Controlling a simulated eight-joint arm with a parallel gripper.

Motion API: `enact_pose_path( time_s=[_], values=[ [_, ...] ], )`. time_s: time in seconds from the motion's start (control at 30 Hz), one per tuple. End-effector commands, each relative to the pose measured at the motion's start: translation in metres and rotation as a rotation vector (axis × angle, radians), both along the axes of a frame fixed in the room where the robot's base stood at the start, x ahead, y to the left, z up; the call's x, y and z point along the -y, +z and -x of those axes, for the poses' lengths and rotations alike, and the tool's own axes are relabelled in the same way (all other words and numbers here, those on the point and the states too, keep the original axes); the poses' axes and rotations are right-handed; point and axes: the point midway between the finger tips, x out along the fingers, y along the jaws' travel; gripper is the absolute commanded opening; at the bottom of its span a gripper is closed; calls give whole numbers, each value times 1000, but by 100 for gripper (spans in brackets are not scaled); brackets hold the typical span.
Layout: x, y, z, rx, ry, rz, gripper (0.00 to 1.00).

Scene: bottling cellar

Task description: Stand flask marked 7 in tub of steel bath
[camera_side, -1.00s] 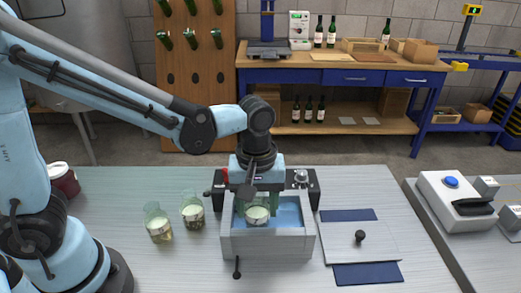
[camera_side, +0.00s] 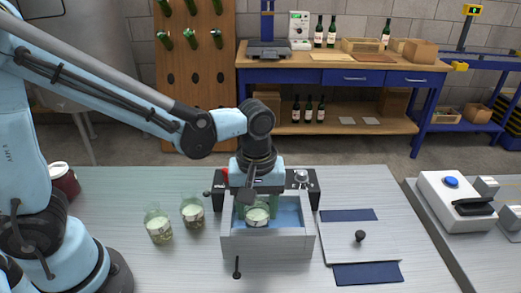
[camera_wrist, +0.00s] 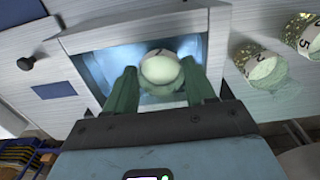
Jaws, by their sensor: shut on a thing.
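The flask marked 7 (camera_wrist: 163,74) is a pale green glass flask with a white label, and a dark mark on it reads like a 7. My gripper (camera_wrist: 160,86) is shut on it, with one green finger on each side. The steel bath (camera_side: 267,243) is a grey box with an open, blue-lit tub (camera_side: 291,212). The flask also shows in the side view (camera_side: 257,216), upright inside the tub's opening. The front wall and my gripper partly hide it, so I cannot tell whether its base touches the tub floor.
Two similar flasks stand left of the bath, marked 2 (camera_wrist: 259,66) and 5 (camera_wrist: 304,36). A flat lid with a black knob (camera_side: 360,237) lies right of the bath on dark blue mats. A dark red jar (camera_side: 64,179) stands far left. The front-left bench top is clear.

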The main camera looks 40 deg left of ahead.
Motion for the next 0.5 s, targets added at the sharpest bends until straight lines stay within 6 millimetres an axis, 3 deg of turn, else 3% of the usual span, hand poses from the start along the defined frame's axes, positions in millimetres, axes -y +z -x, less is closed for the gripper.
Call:
enact_pose_path(
  time_s=[0.17,0.2,0.37,0.5],
  values=[
    [0,-2,0,0,0,0,19],
    [0,-2,0,0,0,0,59],
    [0,-2,0,0,0,0,84],
    [0,-2,0,0,0,0,84]
  ],
)
